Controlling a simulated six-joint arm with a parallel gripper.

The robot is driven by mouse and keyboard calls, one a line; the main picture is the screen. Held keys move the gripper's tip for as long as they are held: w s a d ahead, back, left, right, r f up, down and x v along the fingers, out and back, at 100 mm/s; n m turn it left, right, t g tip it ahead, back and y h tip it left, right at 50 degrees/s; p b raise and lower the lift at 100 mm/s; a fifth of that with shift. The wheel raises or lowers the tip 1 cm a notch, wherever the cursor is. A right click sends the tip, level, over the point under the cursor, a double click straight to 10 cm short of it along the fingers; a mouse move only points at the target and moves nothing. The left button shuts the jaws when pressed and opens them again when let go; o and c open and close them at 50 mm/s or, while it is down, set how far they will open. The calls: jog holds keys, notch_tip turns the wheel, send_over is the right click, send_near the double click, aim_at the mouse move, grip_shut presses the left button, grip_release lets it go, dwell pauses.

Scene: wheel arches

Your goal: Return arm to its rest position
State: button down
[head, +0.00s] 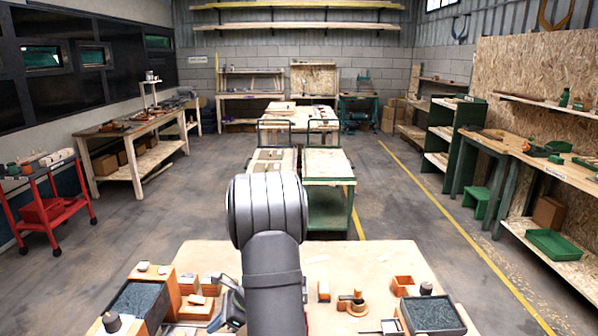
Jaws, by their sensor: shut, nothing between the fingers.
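My arm rises in the middle of the head view, its dark grey links in front of the pale worktable (350,258). My gripper (222,318) shows partly at the left of the arm, low over the table. It is shut and empty. Its fingertips are small in the picture and partly merge with the things behind them.
On the table's left stand an orange-sided box with a dark grey top (140,300) and several small orange and white blocks. On the right are an orange block (402,285), small wooden parts (352,303) and another dark-topped box (432,315).

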jog(key=a, duration=0.1)
jog(key=a+f, duration=0.1)
jog(key=a, duration=0.2)
jog(key=shift+s+f, duration=0.3)
jog(key=shift+f, duration=0.05)
jog(key=shift+s+a, duration=0.1)
jog(key=shift+a, duration=0.65)
jog(key=c, duration=1.2)
grip_release()
jog(key=o, duration=0.4)
jog(key=shift+r, duration=0.3)
jog(key=o, duration=0.8)
notch_tip(320, 180, up, 9)
jog(key=w+a+h, duration=0.1)
jog(key=shift+r, duration=0.15)
notch_tip(320, 180, up, 16)
jog(key=d+m+t+h, duration=0.1)
jog(key=d+m+h, duration=0.1)
jog(key=d+h, duration=0.1)
jog(key=x, duration=0.9)
jog(key=shift+s+a, duration=0.15)
jog(key=shift+s, duration=0.05)
